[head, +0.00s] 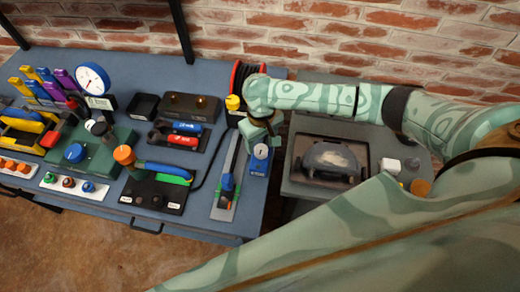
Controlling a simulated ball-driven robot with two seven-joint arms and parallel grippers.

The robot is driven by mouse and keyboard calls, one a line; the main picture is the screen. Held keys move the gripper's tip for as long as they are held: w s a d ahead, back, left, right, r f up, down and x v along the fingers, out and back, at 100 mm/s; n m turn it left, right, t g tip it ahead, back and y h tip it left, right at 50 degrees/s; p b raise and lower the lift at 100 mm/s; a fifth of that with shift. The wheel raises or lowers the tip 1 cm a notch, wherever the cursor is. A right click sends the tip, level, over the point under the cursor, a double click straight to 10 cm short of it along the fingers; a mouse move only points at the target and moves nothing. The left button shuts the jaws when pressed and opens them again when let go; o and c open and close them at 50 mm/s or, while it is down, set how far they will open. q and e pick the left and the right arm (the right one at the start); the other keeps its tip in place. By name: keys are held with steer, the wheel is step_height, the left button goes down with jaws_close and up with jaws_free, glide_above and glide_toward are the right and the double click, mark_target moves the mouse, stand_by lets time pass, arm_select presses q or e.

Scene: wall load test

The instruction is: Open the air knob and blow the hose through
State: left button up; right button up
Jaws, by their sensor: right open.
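My right gripper (262,136) is open above the right end of the blue bench, its fingers mostly hidden by its own housing. Right below it stands a blue block with a small round dial (260,160); I cannot tell whether they touch. A red reel (240,74), perhaps carrying the hose, stands behind my right wrist, partly hidden. A yellow knob-like part (233,102) is just left of the wrist. Other knobs are a blue one (75,153) on a green box and an orange one (124,155). I cannot tell which is the air knob. My left gripper is out of view.
A grey unit with a domed part (330,158) stands right. A brick wall (300,25) closes the back.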

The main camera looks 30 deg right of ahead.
mark_target(261, 149)
step_height(261, 149, down, 3)
steer(key=shift+s+f+b, duration=0.1)
steer(key=shift+b, duration=0.35)
steer(key=shift+f, duration=0.35)
